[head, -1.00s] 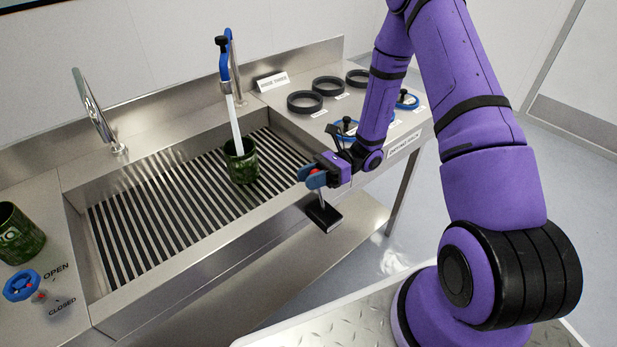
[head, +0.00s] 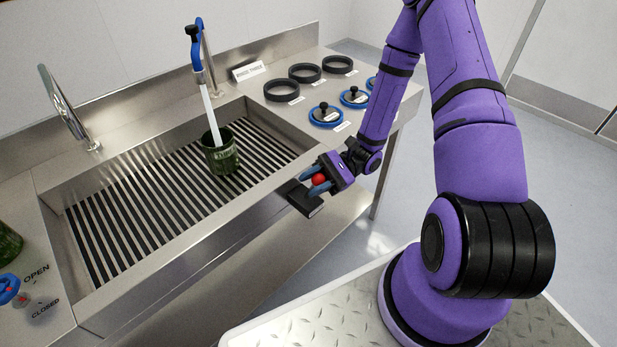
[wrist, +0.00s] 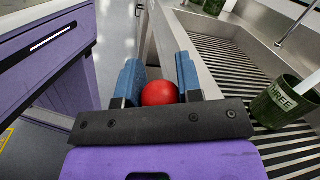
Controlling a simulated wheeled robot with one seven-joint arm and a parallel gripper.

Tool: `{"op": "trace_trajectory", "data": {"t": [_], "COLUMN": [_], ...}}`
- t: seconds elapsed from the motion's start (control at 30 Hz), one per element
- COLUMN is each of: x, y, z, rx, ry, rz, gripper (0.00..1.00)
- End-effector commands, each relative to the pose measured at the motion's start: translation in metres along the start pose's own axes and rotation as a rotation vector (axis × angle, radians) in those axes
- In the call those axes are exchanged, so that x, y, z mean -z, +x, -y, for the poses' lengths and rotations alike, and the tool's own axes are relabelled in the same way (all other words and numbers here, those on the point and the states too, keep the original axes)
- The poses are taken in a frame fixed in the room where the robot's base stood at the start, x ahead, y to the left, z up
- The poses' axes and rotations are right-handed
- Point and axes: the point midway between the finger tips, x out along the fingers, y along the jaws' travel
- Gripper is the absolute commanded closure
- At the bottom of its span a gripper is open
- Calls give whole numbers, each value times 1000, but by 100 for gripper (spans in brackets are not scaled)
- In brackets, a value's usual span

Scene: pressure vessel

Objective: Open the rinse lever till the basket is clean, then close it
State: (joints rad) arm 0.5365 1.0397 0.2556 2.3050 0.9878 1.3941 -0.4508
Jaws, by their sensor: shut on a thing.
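My gripper (head: 314,181) is at the sink's front edge, its blue fingers shut on the red ball knob (head: 319,179) of the rinse lever. The knob also shows between the fingers in the wrist view (wrist: 159,93). The lever's black base box (head: 305,200) is just below the gripper; the stem is mostly hidden. A mottled dark green basket (head: 221,157) stands upright on the sink grate under the tap. A pale stream (head: 209,112) runs from the blue spray tap (head: 197,60) into it. Its label reads THREE in the wrist view (wrist: 282,101).
Black rings (head: 305,72) and blue-rimmed lids (head: 326,115) sit on the right counter. Another green basket (head: 8,244) and a blue handle (head: 7,289) by OPEN and CLOSED labels are at left. A bare faucet (head: 66,108) stands behind the sink.

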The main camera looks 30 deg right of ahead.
Motion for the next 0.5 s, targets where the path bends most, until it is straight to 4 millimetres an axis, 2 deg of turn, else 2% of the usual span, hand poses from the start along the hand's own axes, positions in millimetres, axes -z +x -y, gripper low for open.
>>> {"op": "trace_trajectory", "data": {"t": [0.5], "x": [1], "y": [-2], "z": [-6], "rx": [-2], "ry": [8], "rz": [-5], "gripper": [100]}}
